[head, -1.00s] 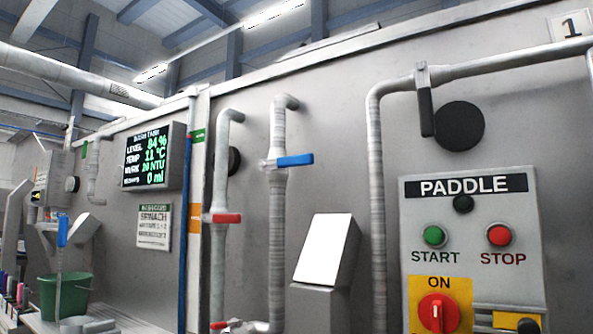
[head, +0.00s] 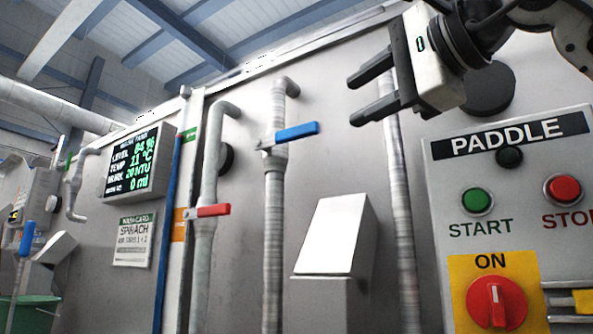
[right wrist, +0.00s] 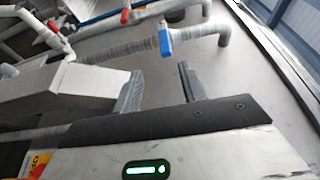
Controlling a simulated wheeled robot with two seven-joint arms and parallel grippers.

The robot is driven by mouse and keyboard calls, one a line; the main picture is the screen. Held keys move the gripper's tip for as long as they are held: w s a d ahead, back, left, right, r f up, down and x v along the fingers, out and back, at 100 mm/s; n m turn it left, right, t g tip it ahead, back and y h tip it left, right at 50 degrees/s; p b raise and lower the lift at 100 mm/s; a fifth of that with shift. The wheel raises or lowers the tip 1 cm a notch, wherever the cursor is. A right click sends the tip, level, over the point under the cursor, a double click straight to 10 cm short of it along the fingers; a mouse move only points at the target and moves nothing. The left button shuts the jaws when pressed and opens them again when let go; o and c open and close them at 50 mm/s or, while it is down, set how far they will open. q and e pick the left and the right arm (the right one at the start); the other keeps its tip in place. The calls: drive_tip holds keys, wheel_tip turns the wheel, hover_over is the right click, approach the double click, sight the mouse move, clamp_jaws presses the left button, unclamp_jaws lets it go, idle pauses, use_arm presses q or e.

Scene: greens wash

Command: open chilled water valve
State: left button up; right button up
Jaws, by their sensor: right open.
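A blue valve handle (head: 296,131) sits on a vertical grey pipe near the middle of the head view, lying across the pipe and pointing right. It also shows in the right wrist view (right wrist: 166,40), beyond the fingertips. A red valve handle (head: 213,211) lies across the pipe to its left. My right gripper (head: 352,98) is open and empty, with its two dark fingers pointing left toward the blue handle and apart from it. The fingers also show in the right wrist view (right wrist: 158,80). My left gripper is not in view.
A control panel (head: 465,250) with start and stop buttons and a red knob is at right. A sloped white-topped box (head: 330,235) projects below my right gripper. A display (head: 131,163) hangs at left. Pipes stand out from the tank wall.

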sight(305, 128)
drive_tip(key=p+x, duration=0.1)
drive_tip(key=x, duration=0.4)
drive_tip(key=p+x, duration=0.1)
drive_tip(key=x, duration=0.4)
drive_tip(key=r+p+x, duration=0.1)
drive_tip(key=x, duration=0.4)
drive_tip(key=shift+w+d+p, duration=0.15)
drive_tip(key=shift+d+p, duration=0.05)
drive_tip(key=shift+p, duration=0.1)
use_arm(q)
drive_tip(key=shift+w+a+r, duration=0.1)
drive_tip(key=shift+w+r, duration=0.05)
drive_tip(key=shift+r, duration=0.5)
use_arm(e)
clamp_jaws()
